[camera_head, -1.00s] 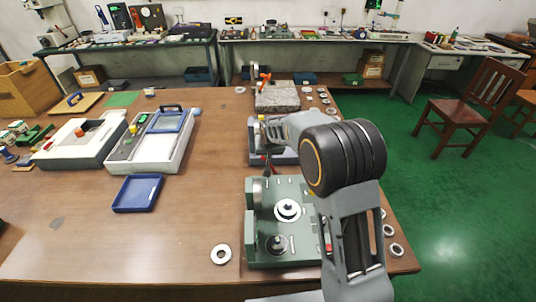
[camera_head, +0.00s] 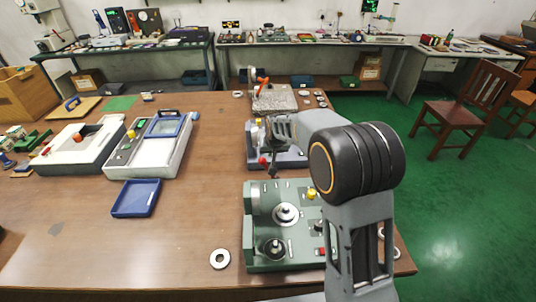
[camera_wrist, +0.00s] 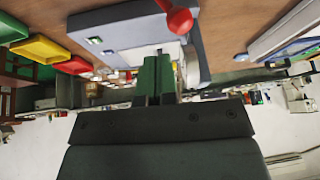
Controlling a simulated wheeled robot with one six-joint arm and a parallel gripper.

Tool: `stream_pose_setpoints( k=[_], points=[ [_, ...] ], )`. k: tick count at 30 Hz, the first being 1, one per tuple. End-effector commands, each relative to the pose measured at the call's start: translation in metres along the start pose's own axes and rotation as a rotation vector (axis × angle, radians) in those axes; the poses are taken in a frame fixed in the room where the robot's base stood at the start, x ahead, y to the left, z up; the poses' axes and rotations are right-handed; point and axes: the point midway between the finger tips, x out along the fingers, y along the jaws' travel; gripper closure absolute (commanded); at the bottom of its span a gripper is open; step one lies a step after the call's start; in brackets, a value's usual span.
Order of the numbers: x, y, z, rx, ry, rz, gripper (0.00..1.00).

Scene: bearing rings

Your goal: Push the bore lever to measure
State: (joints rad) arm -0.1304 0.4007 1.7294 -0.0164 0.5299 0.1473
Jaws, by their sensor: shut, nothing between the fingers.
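A blue-grey bench gauge (camera_head: 288,158) stands on the table beyond the green one, partly hidden by my arm. A lever with a red ball knob (camera_head: 263,160) sticks out at its near left side. The red knob (camera_wrist: 180,20) and the gauge's grey body (camera_wrist: 120,30) also show at the top of the wrist view.
A green gauge fixture (camera_head: 256,215) stands nearer me, under my arm. A loose ring (camera_head: 220,259) lies to its left. A granite block (camera_head: 275,98) is behind the blue-grey gauge. A blue tray (camera_head: 137,198) lies left, with clear table between.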

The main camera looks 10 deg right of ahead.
Motion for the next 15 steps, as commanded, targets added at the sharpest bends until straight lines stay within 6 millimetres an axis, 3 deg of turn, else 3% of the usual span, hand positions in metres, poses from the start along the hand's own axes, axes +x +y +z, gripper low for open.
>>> stream_pose_setpoints(
  k=[9, 15],
  points=[
    [-0.052, -0.025, 0.001, -0.002, 0.004, -0.001, 1.00],
    [-0.071, -0.034, 0.001, -0.001, 0.002, 0.000, 1.00]
  ],
)
